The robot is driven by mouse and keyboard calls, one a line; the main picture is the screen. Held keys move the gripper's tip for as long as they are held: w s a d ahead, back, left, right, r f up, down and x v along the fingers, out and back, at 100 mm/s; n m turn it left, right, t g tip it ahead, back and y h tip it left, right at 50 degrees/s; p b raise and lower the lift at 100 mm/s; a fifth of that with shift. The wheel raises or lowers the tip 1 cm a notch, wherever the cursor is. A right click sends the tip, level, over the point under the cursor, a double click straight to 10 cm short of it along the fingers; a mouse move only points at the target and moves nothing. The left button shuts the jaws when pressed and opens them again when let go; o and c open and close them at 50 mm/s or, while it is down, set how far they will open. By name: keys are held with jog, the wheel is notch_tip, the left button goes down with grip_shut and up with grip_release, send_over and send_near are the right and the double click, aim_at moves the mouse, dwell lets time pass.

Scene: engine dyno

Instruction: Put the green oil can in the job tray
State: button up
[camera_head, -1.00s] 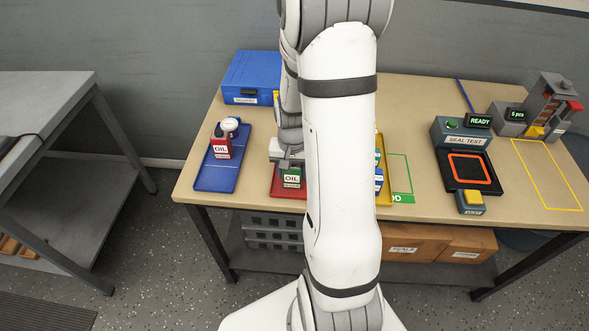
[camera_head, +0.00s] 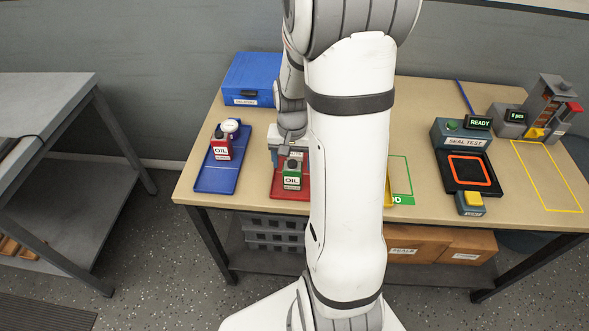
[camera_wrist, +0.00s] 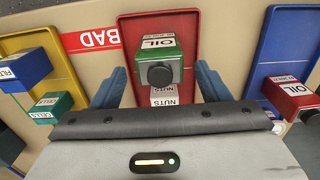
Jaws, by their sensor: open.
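The green oil can (camera_head: 292,178), with a dark cap and a white OIL label, stands on the red tray (camera_head: 276,188). In the wrist view the can (camera_wrist: 173,48) shows between the two blue-grey fingers of my gripper (camera_wrist: 160,87). My gripper is open, with one finger on each side of the can; I cannot tell whether either touches it. In the head view my gripper (camera_head: 288,152) is just behind and above the can. I read no job tray label; a blue tray (camera_head: 216,182) lies left of the red one.
A red oil can (camera_head: 221,148) and a white-topped item (camera_head: 233,126) stand on the blue tray. A nuts box (camera_wrist: 164,96) is close to the green can. A yellow tray (camera_wrist: 66,62) holds blue and green boxes. A blue case (camera_head: 250,78) stands behind.

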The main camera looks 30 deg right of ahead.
notch_tip(320, 180, up, 7)
jog(key=shift+f, duration=0.1)
jog(key=s+a+r+n+t, duration=0.2)
jog(key=s+a+r+n, duration=0.4)
jog(key=s+a, duration=0.5)
notch_tip(320, 180, up, 3)
jog(key=shift+s+a+f+n+t, duration=0.15)
jog(key=shift+s+a+n+t, duration=0.2)
jog(key=shift+s, duration=0.35)
